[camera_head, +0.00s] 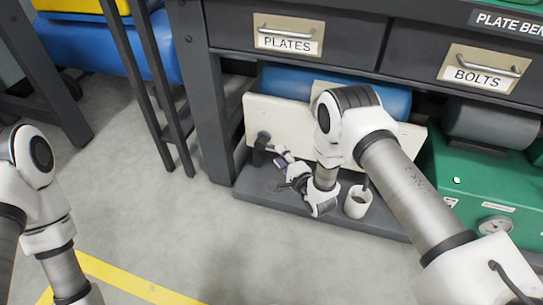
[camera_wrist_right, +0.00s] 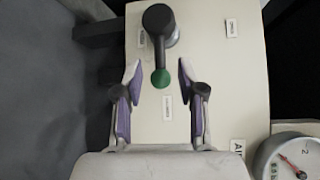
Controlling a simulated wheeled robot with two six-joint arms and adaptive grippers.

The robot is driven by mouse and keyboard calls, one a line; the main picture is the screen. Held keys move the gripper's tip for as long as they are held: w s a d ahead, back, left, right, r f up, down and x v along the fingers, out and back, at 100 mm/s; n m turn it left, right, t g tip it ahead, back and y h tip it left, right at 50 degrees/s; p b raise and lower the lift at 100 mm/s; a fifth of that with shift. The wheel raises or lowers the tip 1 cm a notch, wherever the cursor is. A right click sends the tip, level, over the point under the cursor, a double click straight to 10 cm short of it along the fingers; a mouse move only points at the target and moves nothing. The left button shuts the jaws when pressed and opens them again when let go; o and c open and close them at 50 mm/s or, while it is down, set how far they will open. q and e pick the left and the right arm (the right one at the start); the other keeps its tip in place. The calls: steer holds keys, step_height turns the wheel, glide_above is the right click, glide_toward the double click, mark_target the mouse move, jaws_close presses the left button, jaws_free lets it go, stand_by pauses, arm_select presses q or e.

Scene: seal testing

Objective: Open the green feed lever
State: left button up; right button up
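The green feed lever (camera_wrist_right: 161,77) shows in the right wrist view as a dark arm with a green ball end, on a cream panel (camera_wrist_right: 245,100). The panel also shows in the head view (camera_head: 285,112) under the bench. My right gripper (camera_wrist_right: 159,73) is open; its two purple-padded fingers appear on either side of the green ball, with gaps on both sides. I cannot tell whether the ball is at fingertip depth. In the head view my right gripper (camera_head: 281,162) is low, beside the dark lever fitting at the panel's left. My left gripper is out of view.
A green machine (camera_head: 468,190) with a gauge (camera_head: 495,226) is farther right. Bench legs stand left of the panel. Open floor lies in front.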

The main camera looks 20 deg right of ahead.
mark_target(272, 146)
steer(key=b+x, duration=0.2)
steer(key=x, duration=0.4)
steer(key=shift+b, duration=0.4)
jaws_close()
steer(key=shift+r, duration=0.15)
